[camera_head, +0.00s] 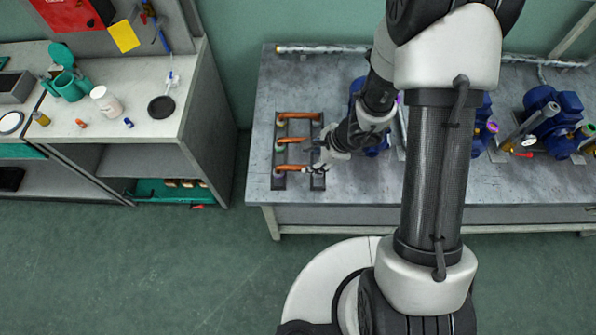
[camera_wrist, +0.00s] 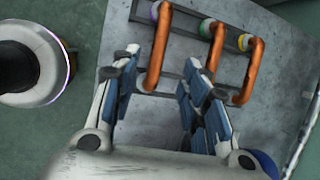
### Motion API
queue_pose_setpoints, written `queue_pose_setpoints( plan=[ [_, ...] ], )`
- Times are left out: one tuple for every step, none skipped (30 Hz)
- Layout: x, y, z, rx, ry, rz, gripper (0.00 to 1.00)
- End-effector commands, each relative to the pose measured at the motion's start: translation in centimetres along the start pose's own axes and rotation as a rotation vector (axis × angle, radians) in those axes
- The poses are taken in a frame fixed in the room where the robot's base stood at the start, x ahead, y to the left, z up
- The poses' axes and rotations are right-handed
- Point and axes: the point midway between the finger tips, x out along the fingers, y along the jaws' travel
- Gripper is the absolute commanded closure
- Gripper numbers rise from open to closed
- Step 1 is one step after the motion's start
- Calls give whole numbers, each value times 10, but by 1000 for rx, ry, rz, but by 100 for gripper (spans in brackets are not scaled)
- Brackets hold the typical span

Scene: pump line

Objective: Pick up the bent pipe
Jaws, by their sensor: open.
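Three orange bent pipes lie side by side across a dark rack on the bench. In the head view they are the far pipe (camera_head: 298,115), the middle pipe (camera_head: 291,140) and the near pipe (camera_head: 291,168). My gripper (camera_head: 318,160) is at the right end of the near pipe. In the wrist view my gripper (camera_wrist: 160,68) is open, with the leftmost pipe (camera_wrist: 159,48) showing between its fingers. The middle pipe (camera_wrist: 216,48) runs partly behind the right finger. The rightmost pipe (camera_wrist: 252,70) is clear of the fingers. Contact cannot be told.
The rack (camera_head: 318,126) stands at the left end of the grey bench (camera_head: 390,185). Blue pumps (camera_head: 553,110) stand further right on the bench. A separate workbench (camera_head: 150,135) with a cup and jar is at left. Bare bench lies left of the rack.

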Motion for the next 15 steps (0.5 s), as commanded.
queue_pose_setpoints(
  plan=[
    [15,2,-1,-2,0,3,59],
    [21,1,-1,0,0,2,59],
    [28,2,-1,-2,0,3,59],
    [32,1,-1,-1,0,2,59],
    [36,1,-1,-1,0,2,59],
    [40,1,0,-1,0,2,59],
    [42,0,0,-1,0,1,59],
    [44,0,0,-2,0,0,59],
    [46,0,0,-2,0,0,59],
    [46,0,0,-2,0,0,59],
    [48,0,0,-2,0,0,59],
    [51,0,1,-1,0,0,59],
    [54,1,1,-2,-1,1,59],
    [58,2,1,-3,-1,2,59],
    [65,3,1,-2,0,2,59]
  ],
)
